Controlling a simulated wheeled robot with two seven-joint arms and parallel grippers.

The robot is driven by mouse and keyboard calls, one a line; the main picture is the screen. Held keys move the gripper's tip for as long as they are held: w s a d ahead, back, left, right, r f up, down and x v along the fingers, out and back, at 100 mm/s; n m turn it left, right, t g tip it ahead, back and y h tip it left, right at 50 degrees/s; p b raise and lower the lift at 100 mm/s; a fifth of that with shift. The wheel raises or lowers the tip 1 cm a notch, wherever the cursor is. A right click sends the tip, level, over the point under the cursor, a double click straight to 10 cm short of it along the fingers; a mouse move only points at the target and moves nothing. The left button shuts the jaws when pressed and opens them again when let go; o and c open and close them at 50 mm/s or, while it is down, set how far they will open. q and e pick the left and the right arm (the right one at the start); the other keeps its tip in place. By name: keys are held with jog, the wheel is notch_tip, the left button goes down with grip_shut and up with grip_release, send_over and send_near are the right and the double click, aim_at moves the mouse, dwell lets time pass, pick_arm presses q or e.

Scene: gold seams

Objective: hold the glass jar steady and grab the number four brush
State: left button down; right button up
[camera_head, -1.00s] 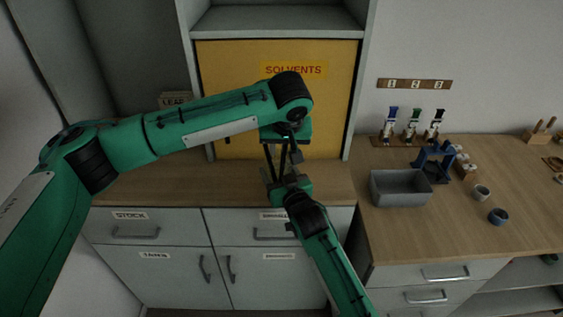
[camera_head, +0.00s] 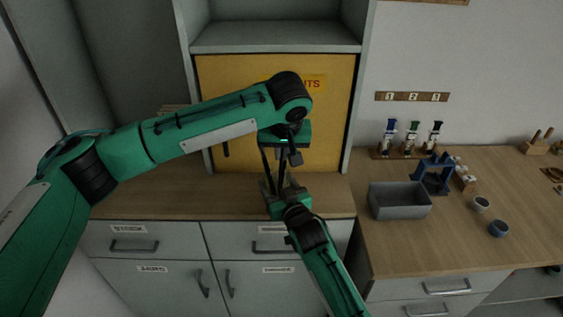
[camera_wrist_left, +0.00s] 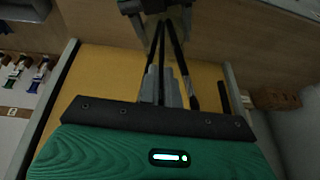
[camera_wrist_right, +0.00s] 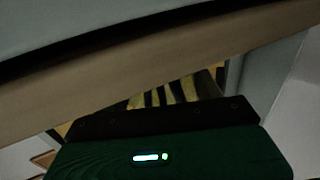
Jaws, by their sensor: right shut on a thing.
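My left gripper (camera_head: 284,156) reaches in from the left and points down in front of the yellow cabinet door. My right gripper (camera_head: 284,188) comes from below and is shut, just under the left one; it also shows at the top of the left wrist view (camera_wrist_left: 158,8). Thin dark rods, apparently brush handles (camera_head: 268,165), stand between the two grippers. The glass jar cannot be made out clearly; it seems to be in the right gripper's jaws. No number four can be read. Whether the left fingers grip a rod is unclear.
The yellow door (camera_head: 230,80) stands close behind the grippers, above a wooden counter (camera_head: 160,195). The bench front is clear.

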pick_arm(q)
notch_tip(320, 180, up, 7)
jog(key=shift+r, duration=0.15)
pick_arm(e)
jog(key=o, duration=1.2)
